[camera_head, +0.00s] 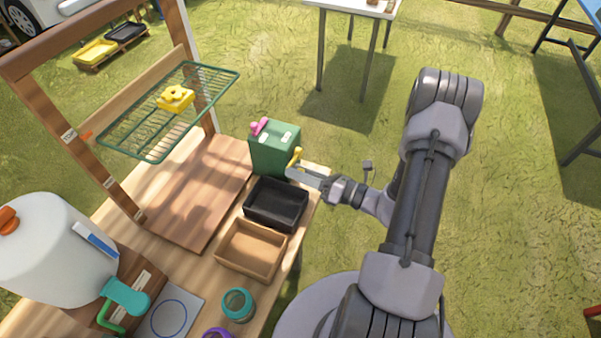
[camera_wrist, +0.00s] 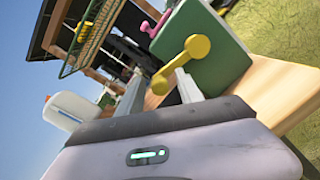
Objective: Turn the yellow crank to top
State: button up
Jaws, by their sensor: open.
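The yellow crank (camera_head: 295,158) is on the side of the green box (camera_head: 272,158) facing my arm. In the wrist view the crank (camera_wrist: 180,65) slants from a large round end at upper right to a smaller end at lower left. My gripper (camera_head: 292,172) is open at the crank. In the wrist view the smaller end shows in the gap between the two fingers (camera_wrist: 158,80). I cannot tell whether a finger touches it. A pink crank (camera_head: 259,126) is on another side of the box.
A black tray (camera_head: 276,203) and a brown tray (camera_head: 252,249) stand beside the box on the wooden table. A green wire rack (camera_head: 150,140) hangs above the table, with a yellow piece (camera_head: 175,98) on it.

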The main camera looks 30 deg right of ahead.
jog(key=shift+c, duration=0.4)
grip_shut()
dwell(0.9)
